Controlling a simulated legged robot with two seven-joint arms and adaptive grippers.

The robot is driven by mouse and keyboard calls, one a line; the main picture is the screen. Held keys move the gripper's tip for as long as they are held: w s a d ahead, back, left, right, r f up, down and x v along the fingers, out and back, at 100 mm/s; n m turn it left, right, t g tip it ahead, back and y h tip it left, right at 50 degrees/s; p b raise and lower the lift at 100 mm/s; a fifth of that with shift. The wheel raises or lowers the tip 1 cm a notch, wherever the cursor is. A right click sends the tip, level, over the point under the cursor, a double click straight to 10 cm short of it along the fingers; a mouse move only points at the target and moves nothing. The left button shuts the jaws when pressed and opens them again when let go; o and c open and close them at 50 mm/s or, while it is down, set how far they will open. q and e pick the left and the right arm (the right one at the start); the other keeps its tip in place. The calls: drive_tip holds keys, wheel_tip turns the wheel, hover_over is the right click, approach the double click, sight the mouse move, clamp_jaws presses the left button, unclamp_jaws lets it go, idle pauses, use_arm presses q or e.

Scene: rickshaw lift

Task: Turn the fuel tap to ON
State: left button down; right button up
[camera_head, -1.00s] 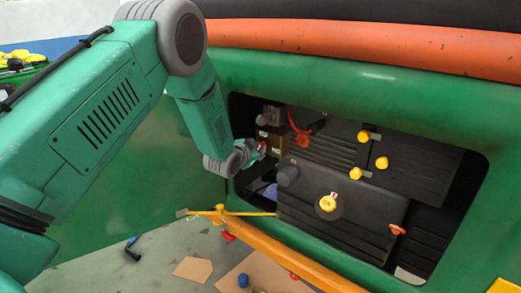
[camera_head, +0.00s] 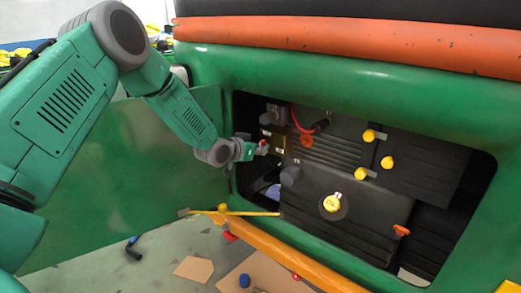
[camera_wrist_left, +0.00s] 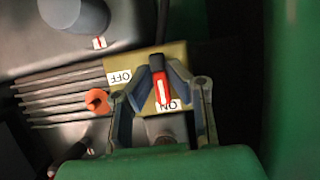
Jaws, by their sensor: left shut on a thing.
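The fuel tap (camera_wrist_left: 162,92) is a small lever, red with a white stripe and a black end, on a tan block (camera_wrist_left: 180,52). Its red part lies beside the ON label (camera_wrist_left: 174,105); the OFF label (camera_wrist_left: 118,77) is to the upper left. My left gripper (camera_wrist_left: 160,72) is shut on the tap lever, one finger on each side. In the head view the left gripper (camera_head: 256,149) reaches into the left end of the engine opening, and the red of the tap shows at its tips. My right gripper is in neither view.
A dark engine (camera_head: 350,227) with yellow caps (camera_head: 331,203) fills the green-framed opening. A grey knob (camera_wrist_left: 75,14) and an orange part (camera_wrist_left: 96,101) sit near the tap. An open green door (camera_head: 120,190) stands left, and a yellow bar (camera_head: 290,255) runs below.

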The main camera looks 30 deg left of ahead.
use_arm(q)
drive_tip(key=shift+s+f, duration=0.2)
drive_tip(key=shift+f, duration=0.3)
drive_tip(key=c, duration=1.6)
unclamp_jaws()
drive_tip(key=shift+o, duration=0.2)
drive_tip(key=shift+w+a+r, duration=0.1)
drive_tip(key=shift+w+a, duration=0.05)
drive_tip(key=shift+w, duration=0.1)
drive_tip(key=shift+s+r, duration=0.1)
drive_tip(key=v, duration=1.1)
drive_tip(key=shift+s, duration=0.25)
drive_tip(key=shift+r, duration=0.1)
